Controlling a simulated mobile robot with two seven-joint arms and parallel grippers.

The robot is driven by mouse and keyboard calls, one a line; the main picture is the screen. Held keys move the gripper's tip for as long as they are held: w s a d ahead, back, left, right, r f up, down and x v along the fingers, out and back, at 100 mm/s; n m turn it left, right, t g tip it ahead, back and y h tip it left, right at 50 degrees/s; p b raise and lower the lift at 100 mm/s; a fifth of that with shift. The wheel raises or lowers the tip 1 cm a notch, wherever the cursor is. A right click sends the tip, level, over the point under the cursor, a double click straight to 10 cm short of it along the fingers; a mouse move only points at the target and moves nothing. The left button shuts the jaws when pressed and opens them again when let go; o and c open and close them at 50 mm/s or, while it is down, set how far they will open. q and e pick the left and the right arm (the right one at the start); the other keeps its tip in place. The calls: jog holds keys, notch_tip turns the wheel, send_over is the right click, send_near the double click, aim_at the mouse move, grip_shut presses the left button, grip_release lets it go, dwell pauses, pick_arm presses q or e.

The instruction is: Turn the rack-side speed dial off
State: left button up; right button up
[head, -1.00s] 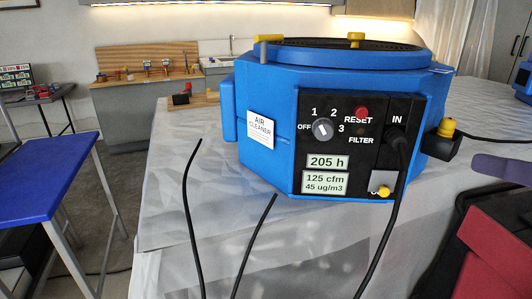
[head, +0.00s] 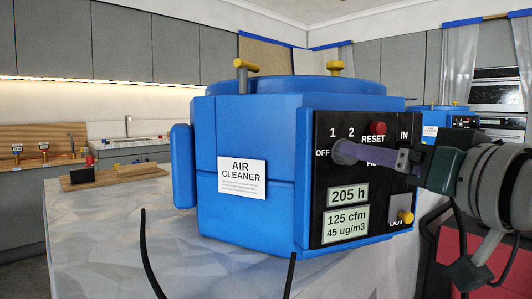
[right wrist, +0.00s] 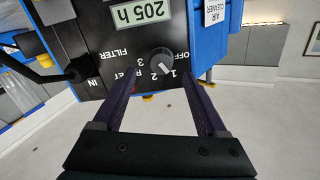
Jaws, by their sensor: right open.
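The blue air cleaner (head: 250,150) stands on a covered table, with a black control panel facing right. Its speed dial (right wrist: 161,59) is a grey knob with a light pointer, ringed by OFF, 1, 2 and 3. In the wrist view the panel is upside down, and the pointer looks to lie near 1 and 2, not at OFF. My right gripper (right wrist: 160,82) is open, its purple fingers apart at the near edge of the dial. In the head view my right gripper (head: 352,153) covers most of the dial; contact cannot be told. My left gripper is out of view.
A red RESET button (head: 377,128) sits close above the fingers. Lower are the displays (head: 346,222) and a yellow-tipped OUT switch (head: 405,217). A second blue unit (head: 440,118) stands behind at right. A wooden board (head: 115,177) lies on the table at left.

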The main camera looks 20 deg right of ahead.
jog(key=w, duration=0.3)
jog(key=shift+w, duration=0.25)
grip_shut()
dwell(0.5)
